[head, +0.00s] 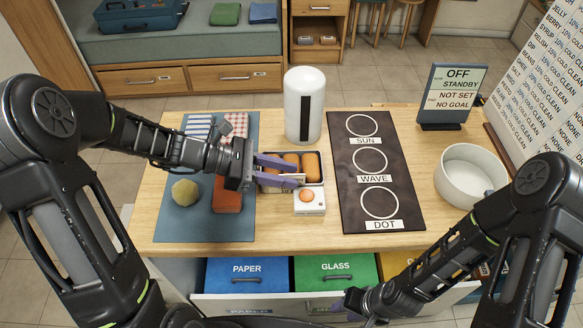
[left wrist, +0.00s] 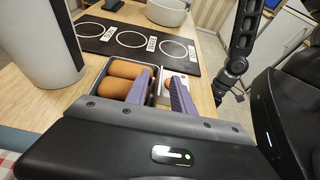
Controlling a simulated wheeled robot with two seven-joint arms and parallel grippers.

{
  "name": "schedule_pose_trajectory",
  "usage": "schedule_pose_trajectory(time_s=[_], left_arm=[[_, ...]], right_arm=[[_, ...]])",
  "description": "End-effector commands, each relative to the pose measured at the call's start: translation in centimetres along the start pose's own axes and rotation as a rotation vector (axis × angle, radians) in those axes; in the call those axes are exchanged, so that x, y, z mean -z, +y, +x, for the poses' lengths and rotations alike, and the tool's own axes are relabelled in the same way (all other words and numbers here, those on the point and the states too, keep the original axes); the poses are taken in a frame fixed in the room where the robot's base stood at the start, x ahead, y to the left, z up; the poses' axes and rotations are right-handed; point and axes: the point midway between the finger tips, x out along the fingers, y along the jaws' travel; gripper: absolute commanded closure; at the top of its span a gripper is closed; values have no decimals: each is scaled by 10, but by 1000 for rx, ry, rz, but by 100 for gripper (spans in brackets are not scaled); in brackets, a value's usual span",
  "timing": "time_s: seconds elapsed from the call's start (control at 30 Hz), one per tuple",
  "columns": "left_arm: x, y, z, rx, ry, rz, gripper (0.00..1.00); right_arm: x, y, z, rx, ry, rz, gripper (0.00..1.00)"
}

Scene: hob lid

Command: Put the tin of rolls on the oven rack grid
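The tin of rolls (head: 319,168) is a dark rectangular tin with several brown rolls. It sits on the wooden table and also shows in the left wrist view (left wrist: 95,80). My left gripper (head: 299,175) reaches over it from the left, its two purple fingers apart. In the left wrist view the gripper (left wrist: 163,80) has one finger over the rolls and the other near the tin's side by a white box; contact with the wall cannot be told. My right gripper (head: 352,302) is low at the front by the drawers, its fingers unclear. No oven rack grid is recognisable.
A white canister (head: 304,105) stands behind the tin. The white box with an egg (head: 309,207) is in front. A dark hob (head: 381,160) and white pot (head: 466,172) are right.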

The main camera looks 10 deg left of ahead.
Motion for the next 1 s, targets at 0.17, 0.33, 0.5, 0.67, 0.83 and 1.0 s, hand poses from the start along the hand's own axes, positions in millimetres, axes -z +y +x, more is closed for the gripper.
schedule_pose_trajectory(time_s=[0.17, 0.33, 0.5, 0.67, 0.83, 1.0], left_arm=[[-1, 0, 18, 2, -1, 1, 71], [0, 0, 19, 0, -1, 2, 71], [0, 0, 18, 0, 0, 1, 71], [0, 0, 18, 0, 0, 1, 71], [0, 0, 18, 0, 0, 1, 77], [0, 0, 18, 0, 0, 1, 91]], right_arm=[[-1, -1, -3, -1, -1, 1, 64], [0, -1, -3, -1, -1, 1, 64], [0, -1, -3, -1, -1, 1, 64], [0, -1, -3, -1, -1, 1, 64], [0, -1, -3, -1, -1, 1, 64], [0, -1, -3, -1, -1, 1, 64]])
